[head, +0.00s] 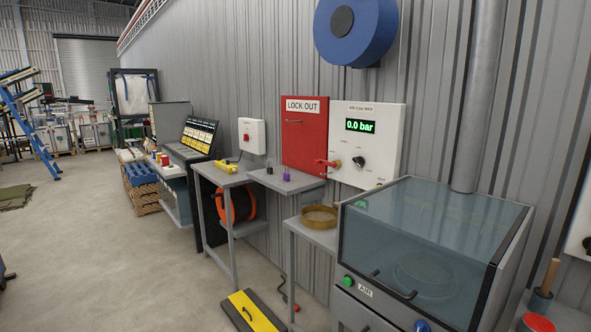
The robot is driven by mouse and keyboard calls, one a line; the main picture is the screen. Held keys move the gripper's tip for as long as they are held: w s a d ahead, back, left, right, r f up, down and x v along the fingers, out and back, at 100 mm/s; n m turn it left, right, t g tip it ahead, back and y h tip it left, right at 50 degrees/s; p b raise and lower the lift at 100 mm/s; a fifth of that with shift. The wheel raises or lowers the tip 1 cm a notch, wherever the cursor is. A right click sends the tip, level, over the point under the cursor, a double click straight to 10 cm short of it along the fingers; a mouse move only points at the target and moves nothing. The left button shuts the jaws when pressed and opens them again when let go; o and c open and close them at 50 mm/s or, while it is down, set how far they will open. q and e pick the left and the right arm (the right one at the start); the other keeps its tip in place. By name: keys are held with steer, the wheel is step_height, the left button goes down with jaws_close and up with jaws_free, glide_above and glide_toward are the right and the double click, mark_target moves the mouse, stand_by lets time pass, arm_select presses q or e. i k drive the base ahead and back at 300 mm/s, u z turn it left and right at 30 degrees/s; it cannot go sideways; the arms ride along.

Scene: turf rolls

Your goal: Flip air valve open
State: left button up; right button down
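The white air panel (382,118) hangs on the corrugated wall, right of centre. Its green display (360,126) reads 0.0 bar. A red valve lever (326,162) sticks out to the left from the panel's lower left. A black knob (358,161) sits to the right of the lever. The lever's exact angle is hard to tell at this size. Neither of my grippers shows in the head view.
A red LOCK OUT cabinet (305,140) adjoins the panel's left side. Below stand a grey shelf (284,181) with small items, and a small table with a brown round tray (319,217). A glass-lidded cabinet (430,240) fills the lower right. Open floor (90,260) lies left.

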mark_target(316, 163)
steer(key=u, duration=0.85)
steer(key=i, duration=1.1)
steer(key=u, duration=0.65)
